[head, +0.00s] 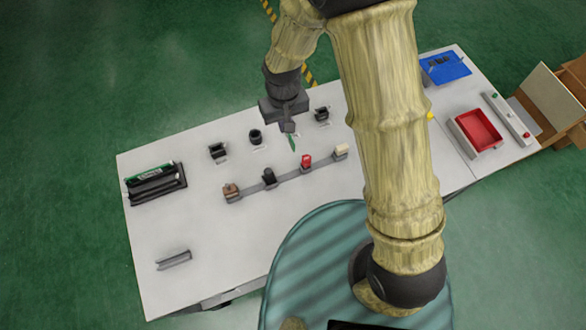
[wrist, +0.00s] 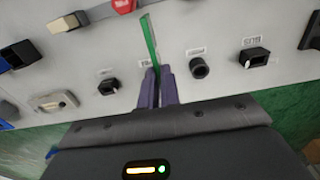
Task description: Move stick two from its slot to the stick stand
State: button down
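My gripper (head: 289,130) is above the white table, pointing down. A thin green stick (head: 292,144) extends below it. In the wrist view the purple fingers (wrist: 158,88) are closed on the lower end of the green stick (wrist: 150,40), which is tilted slightly. Small black holders stand near it: a square one (head: 218,151), a round one (head: 255,136) and another one (head: 322,114). A black rack (head: 158,190) with a green strip in it stands at the table's left end. I cannot tell which fixture is the stick stand.
A grey rail (head: 285,178) with brown, black, red and white levers runs in front of my gripper. A grey channel piece (head: 174,259) lies at the front left.

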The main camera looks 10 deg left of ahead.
jog(key=shift+s, duration=0.1)
jog(key=shift+f+p, duration=0.5)
jog(key=shift+f, duration=2.45)
jog(key=shift+f, duration=0.1)
jog(key=shift+f+p, duration=0.4)
jog(key=shift+f, duration=1.6)
jog(key=shift+f, duration=0.2)
jog(key=c, duration=1.6)
grip_release()
jog(key=shift+r, duration=0.1)
